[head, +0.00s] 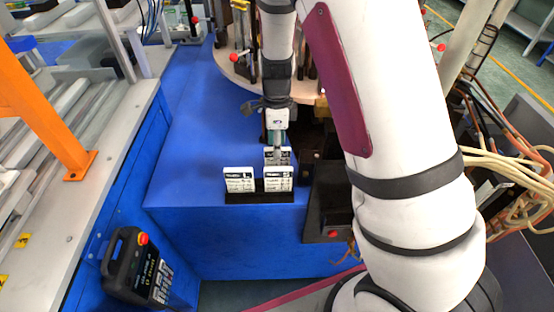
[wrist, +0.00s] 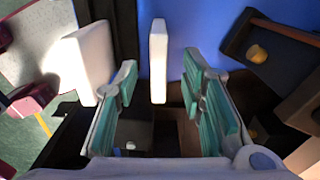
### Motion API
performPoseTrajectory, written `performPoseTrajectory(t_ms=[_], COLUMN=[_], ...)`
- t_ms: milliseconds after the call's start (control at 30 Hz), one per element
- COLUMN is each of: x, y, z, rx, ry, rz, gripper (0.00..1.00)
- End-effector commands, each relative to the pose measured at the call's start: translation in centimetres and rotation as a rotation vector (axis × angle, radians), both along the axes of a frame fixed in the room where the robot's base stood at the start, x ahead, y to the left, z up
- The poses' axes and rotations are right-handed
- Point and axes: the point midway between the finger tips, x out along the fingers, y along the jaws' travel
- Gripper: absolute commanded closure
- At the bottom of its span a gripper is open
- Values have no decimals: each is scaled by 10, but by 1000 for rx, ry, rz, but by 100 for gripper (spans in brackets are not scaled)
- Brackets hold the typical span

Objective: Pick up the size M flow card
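Several white cards with black print stand upright in a black holder (head: 258,197) on the blue surface. The front left card (head: 239,180) bears an L and the front right card (head: 279,181) appears to bear an S. A third card (head: 287,156) stands behind the S card, its letter hidden by my gripper (head: 277,150); I cannot read an M. In the wrist view my gripper (wrist: 158,82) is open, its teal-padded fingers on either side of a white card (wrist: 158,58) seen edge-on, with gaps on both sides. Another white card (wrist: 90,62) stands outside the left finger.
A dark block (head: 330,205) with a red button stands right of the holder. A black control pendant (head: 138,268) hangs at the lower left. An orange post (head: 50,110) stands at the left. The blue surface (head: 185,140) left of the cards is clear.

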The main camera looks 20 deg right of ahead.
Motion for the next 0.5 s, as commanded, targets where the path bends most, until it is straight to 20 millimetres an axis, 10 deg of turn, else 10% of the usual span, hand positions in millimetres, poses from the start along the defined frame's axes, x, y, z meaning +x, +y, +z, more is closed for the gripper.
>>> performPoseTrajectory(t_ms=[500], x=[-2], y=[-1], z=[-54], rx=[0], ry=[1], rz=[1], gripper=[63])
